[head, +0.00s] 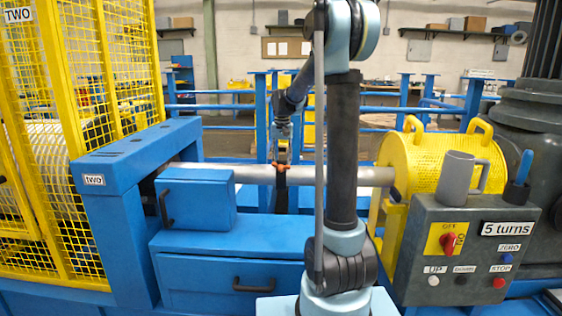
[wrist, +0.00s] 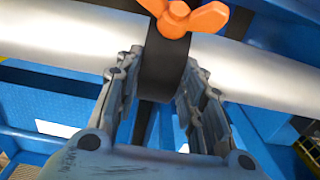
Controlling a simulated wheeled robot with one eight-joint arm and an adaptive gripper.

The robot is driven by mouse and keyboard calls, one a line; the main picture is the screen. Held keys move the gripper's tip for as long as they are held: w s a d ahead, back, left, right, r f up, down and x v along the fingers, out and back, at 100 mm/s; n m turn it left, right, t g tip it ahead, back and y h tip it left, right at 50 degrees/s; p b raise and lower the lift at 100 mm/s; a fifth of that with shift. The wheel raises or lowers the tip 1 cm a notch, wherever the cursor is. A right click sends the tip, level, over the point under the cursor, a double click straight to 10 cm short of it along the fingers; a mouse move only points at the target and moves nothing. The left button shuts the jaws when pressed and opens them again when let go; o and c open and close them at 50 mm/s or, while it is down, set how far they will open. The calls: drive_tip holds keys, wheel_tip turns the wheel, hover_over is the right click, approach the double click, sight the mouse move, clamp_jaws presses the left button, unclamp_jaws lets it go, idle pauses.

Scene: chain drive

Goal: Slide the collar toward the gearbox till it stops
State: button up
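The collar is a black band (head: 281,178) with an orange wing screw around the silver shaft (head: 232,173), about midway along its bare length. In the wrist view the collar (wrist: 163,68) fills the space between my fingertips, its orange screw (wrist: 183,18) just beyond them. My gripper (wrist: 166,62) has one finger on each side of the collar, both tips appearing to touch it. In the head view my gripper (head: 283,152) is small at the collar and partly merges with it. The dark grey-green machine at the right (head: 529,125) looks like the gearbox; my arm hides part of the shaft.
A yellow perforated guard (head: 432,163) covers the shaft's right end. A grey control box (head: 462,250) stands in front of it, with a knob and "5 turns" display. A blue frame (head: 135,150) and yellow mesh cage (head: 80,100) stand left. Bare shaft shows both sides of the collar.

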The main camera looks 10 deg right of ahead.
drive_tip(key=o, duration=0.4)
drive_tip(key=shift+d, duration=0.35)
drive_tip(key=shift+a, duration=0.1)
drive_tip(key=shift+r, duration=0.6)
wheel_tip(320, 180, up, 11)
drive_tip(key=shift+f, duration=0.15)
drive_tip(key=s+d+f+t, duration=0.15)
drive_tip(key=s+f, duration=0.25)
drive_tip(key=s, duration=0.6)
drive_tip(key=s+d+f+n, duration=0.1)
drive_tip(key=s+d+f, duration=0.25)
drive_tip(key=s, duration=0.65)
drive_tip(key=s+d+f, duration=0.1)
drive_tip(key=s+f, duration=0.4)
drive_tip(key=s, duration=0.4)
drive_tip(key=shift+n+t, duration=0.35)
drive_tip(key=shift+n, duration=0.15)
drive_tip(key=s+f, duration=0.3)
drive_tip(key=s+d+f, duration=0.1)
drive_tip(key=s+f, duration=0.2)
drive_tip(key=f, duration=0.1)
drive_tip(key=s+f, duration=0.3)
drive_tip(key=shift+s+d+f, duration=0.15)
drive_tip(key=shift+s+f, duration=0.2)
drive_tip(key=shift+f, duration=0.05)
